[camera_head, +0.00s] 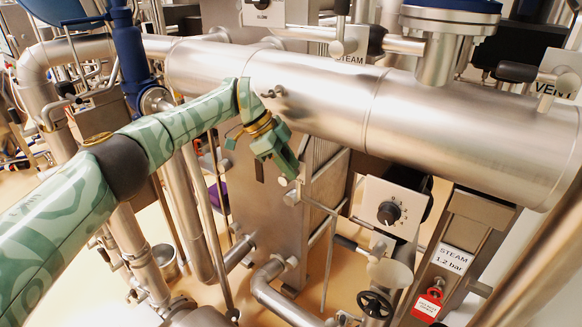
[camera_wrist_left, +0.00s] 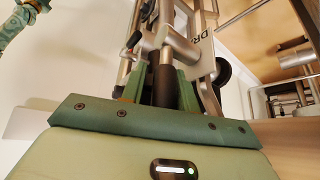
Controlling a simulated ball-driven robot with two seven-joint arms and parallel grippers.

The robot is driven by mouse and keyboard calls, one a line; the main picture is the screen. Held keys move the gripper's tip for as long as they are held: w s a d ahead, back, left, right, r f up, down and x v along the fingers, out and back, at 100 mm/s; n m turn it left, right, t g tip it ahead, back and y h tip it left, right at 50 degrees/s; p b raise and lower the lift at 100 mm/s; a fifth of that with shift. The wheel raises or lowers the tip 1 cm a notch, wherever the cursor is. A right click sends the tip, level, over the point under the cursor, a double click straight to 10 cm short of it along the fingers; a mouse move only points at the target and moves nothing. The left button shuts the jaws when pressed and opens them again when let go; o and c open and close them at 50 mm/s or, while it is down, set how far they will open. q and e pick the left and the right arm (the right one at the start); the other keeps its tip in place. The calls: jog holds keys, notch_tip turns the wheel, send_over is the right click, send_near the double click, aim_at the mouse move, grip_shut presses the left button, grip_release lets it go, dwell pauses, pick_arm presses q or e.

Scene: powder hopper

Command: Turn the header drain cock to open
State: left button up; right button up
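My left gripper (camera_head: 288,170) hangs below the large steel header pipe (camera_head: 320,95) in the head view, fingers pointing down. In the left wrist view, a dark handle grip (camera_wrist_left: 163,82) lies between the two green fingers of this gripper (camera_wrist_left: 160,92). I cannot tell whether both fingers press on it. The handle leads to steel fittings beside a plate lettered "DR" (camera_wrist_left: 205,48), with the rest of the word hidden. In the head view, the gripper largely hides the cock.
A control box with a black knob (camera_head: 389,213) stands right of my left gripper. A blue valve (camera_head: 130,55) stands behind my arm. Pipes crowd the space below.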

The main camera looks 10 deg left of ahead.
pick_arm(q)
jog(key=b+v, duration=0.1)
jog(key=v, duration=0.2)
jog(key=shift+a+r, duration=0.15)
jog(key=s+a+b, duration=0.1)
jog(key=a+b, duration=0.2)
jog(key=a, duration=0.9)
jog(key=shift+s+a+r+b, duration=0.15)
jog(key=shift+s+r+b, duration=0.2)
